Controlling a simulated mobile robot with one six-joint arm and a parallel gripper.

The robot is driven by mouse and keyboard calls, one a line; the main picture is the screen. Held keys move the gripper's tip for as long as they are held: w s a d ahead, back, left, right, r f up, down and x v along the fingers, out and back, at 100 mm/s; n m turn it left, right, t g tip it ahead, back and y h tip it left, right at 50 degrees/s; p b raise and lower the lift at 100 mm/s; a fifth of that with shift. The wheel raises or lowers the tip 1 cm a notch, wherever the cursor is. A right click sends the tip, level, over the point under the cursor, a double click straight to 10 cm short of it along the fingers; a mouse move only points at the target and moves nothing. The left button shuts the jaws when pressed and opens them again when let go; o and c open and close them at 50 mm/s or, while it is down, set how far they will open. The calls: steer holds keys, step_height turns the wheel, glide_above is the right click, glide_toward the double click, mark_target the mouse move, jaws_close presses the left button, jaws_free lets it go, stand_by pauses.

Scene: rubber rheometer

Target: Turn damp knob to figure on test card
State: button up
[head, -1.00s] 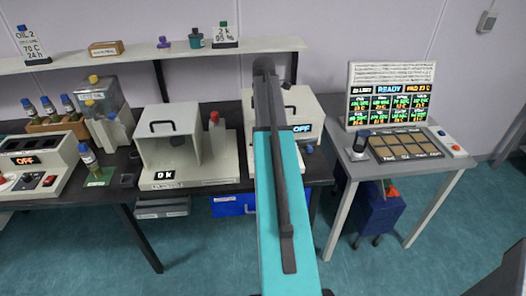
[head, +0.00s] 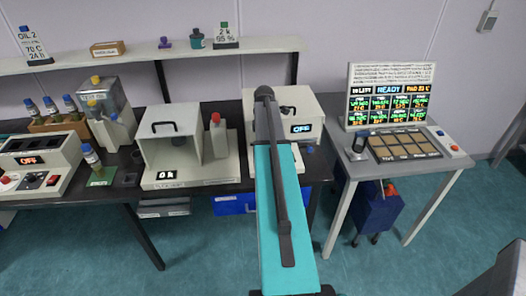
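A white card (head: 227,37) on the wall shelf seems to read "2 k" and "95 %". A second card (head: 34,46) at the shelf's left end reads "OIL 2, 70 C, 24 h". I cannot tell for sure which machine carries the damp knob. A white open-fronted cabinet (head: 173,145) has a display (head: 166,174) that seems to read "0 k". A white box machine (head: 312,108) behind my arm shows "OFF" (head: 301,128), with a small blue knob-like part (head: 309,149) below it. My teal arm hides part of this machine. My gripper's fingers do not show.
A red-topped item (head: 215,120) stands at the cabinet's right. Bottles, a clear tank (head: 108,105) and an OFF unit (head: 30,160) crowd the bench's left. A grey table (head: 442,168) with a READY screen (head: 390,95) stands right. Open floor lies in front.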

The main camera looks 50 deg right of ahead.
steer(key=shift+f, duration=0.3)
steer(key=c, duration=1)
steer(key=shift+a, duration=0.35)
steer(key=shift+c, duration=0.2)
steer(key=shift+d, duration=0.2)
